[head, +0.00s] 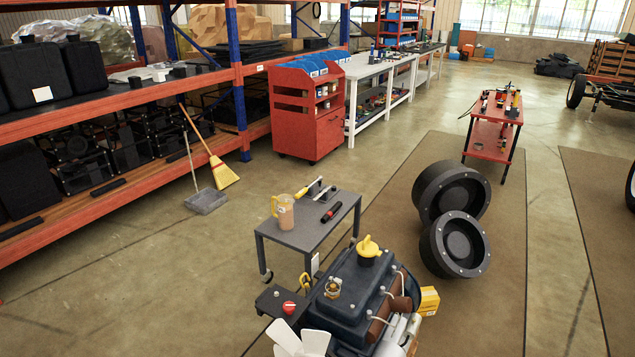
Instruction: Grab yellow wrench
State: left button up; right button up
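No yellow wrench can be made out for certain. A small yellow item (516,99) stands among several tools on the red cart (492,135) at the back right, too small to identify. Neither of my grippers is in view.
Two black wheel-like drums (455,245) rest on the brown mat (400,185) right of the engine. A broom (222,170) and dustpan (205,201) are by the orange shelving (130,205). A red cabinet (325,135) stands behind. Floor left of the grey table is clear.

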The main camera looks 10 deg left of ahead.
aim_at(319, 177)
jog(key=i+j+u, duration=0.15)
jog(key=j, duration=0.2)
jog(key=j+u, duration=0.15)
jog(key=j, duration=0.2)
jog(key=i+j+u, duration=0.2)
jog(key=j, duration=0.15)
jog(key=i+j+u, duration=0.4)
jog(key=j, duration=0.15)
jog(key=i+j+u, duration=0.85)
jog(key=i+l+z, duration=0.2)
jog(key=i+z, duration=0.15)
jog(key=i, duration=0.2)
jog(key=i+z, duration=0.4)
jog(key=i, duration=0.15)
jog(key=i+j+z, duration=0.15)
jog(key=i+z, duration=0.2)
jog(key=i, duration=0.25)
jog(key=i+z, duration=0.5)
jog(key=i+j+z, duration=0.3)
jog(key=i+z, duration=0.15)
jog(key=i+j+z, duration=0.5)
